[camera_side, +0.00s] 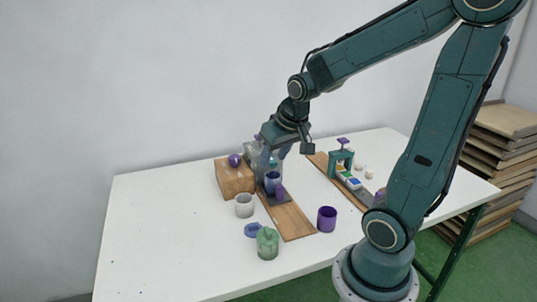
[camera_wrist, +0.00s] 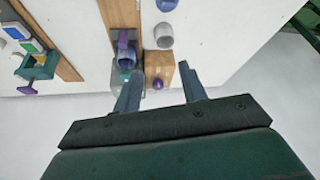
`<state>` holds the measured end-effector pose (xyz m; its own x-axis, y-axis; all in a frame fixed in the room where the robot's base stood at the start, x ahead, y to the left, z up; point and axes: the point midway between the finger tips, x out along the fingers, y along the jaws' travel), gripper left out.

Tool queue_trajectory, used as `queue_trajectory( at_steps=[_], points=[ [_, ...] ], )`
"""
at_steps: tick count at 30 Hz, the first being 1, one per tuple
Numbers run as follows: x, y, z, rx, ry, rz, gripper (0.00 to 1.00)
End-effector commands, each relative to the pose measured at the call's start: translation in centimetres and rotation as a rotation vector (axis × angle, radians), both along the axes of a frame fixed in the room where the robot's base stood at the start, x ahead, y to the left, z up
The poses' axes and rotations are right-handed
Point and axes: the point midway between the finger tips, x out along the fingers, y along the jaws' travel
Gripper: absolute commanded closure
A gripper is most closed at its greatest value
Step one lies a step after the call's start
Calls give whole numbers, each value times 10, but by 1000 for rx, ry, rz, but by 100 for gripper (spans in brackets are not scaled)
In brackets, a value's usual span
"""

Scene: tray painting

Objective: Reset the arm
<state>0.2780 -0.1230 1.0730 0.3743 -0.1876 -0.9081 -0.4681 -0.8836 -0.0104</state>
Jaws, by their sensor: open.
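My gripper (camera_side: 274,158) is open above the back of the white table, close to a wooden block (camera_side: 235,180) with a purple ball (camera_side: 234,160) on it. In the wrist view my two fingers (camera_wrist: 158,72) are spread apart. The block (camera_wrist: 158,66) and ball (camera_wrist: 157,85) show between them, and nothing is visibly held. A blue cup (camera_side: 272,181) stands below my gripper at the far end of a wooden board (camera_side: 293,222), partly overlapped by a grey, partly see-through object behind it. In the wrist view the blue cup (camera_wrist: 125,59) is beside the left finger.
A white-grey cup (camera_side: 244,206), a small blue item (camera_side: 252,230), a green jar (camera_side: 267,244) and a purple cup (camera_side: 326,219) stand nearer the front. A green stand (camera_side: 341,160) and a paint tray (camera_side: 349,180) are on the right board. The table's left (camera_side: 160,230) is clear.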

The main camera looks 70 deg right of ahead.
Motion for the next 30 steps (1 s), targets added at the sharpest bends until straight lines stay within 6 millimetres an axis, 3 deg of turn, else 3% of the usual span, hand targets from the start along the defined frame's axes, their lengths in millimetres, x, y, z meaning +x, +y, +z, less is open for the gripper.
queue_trajectory(
  at_steps=[6,15,21,30],
  points=[
    [-21,48,32,-9,-24,153,58],
    [-65,99,60,-18,-46,355,58],
    [-90,117,69,-23,-54,452,58],
    [-100,123,71,-24,-55,489,58]
  ],
)
